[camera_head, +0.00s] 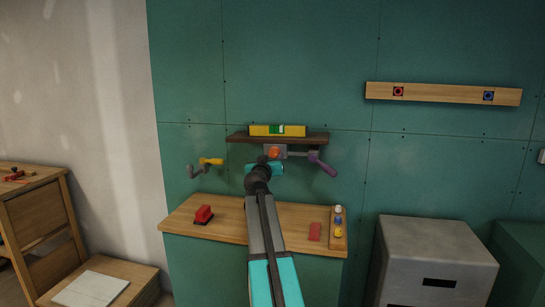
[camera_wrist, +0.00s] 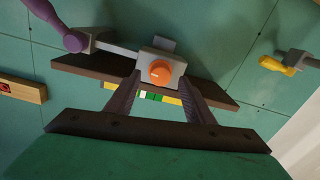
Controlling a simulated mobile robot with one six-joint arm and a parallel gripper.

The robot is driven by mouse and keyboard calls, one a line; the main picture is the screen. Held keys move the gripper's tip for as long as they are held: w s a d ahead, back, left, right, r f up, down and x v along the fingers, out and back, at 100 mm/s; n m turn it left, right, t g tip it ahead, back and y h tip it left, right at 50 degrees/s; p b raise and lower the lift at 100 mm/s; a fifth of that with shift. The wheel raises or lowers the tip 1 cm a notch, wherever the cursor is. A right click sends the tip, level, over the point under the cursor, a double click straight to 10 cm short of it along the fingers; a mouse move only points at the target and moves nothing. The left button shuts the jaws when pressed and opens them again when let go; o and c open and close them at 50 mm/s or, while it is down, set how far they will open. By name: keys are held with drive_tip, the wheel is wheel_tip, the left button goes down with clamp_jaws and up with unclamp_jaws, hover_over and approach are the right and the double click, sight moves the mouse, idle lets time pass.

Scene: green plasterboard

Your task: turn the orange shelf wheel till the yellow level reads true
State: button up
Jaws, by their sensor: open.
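The orange shelf wheel (camera_head: 273,152) sits on a grey block under a dark brown shelf (camera_head: 237,138) on the green wall. In the wrist view the round orange wheel (camera_wrist: 161,72) shows between the fingertips. The yellow level (camera_head: 259,130) with a green and white middle lies on the shelf; part of it shows in the wrist view (camera_wrist: 170,99). Its bubble is too small to read. My gripper (camera_head: 268,160) is in front of the wheel, with fingers (camera_wrist: 159,76) apart on either side of it. I cannot tell whether they touch it.
A purple-handled lever (camera_head: 322,165) sticks out right of the wheel block, and a yellow-handled crank (camera_head: 210,161) is on the wall to the left. Below, a wooden counter (camera_head: 270,216) holds a red clamp-like item (camera_head: 203,214), a red block (camera_head: 315,232) and small bottles (camera_head: 338,220).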

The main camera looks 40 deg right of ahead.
sight(274, 155)
drive_tip(key=shift+x, duration=1.85)
drive_tip(key=c, duration=1)
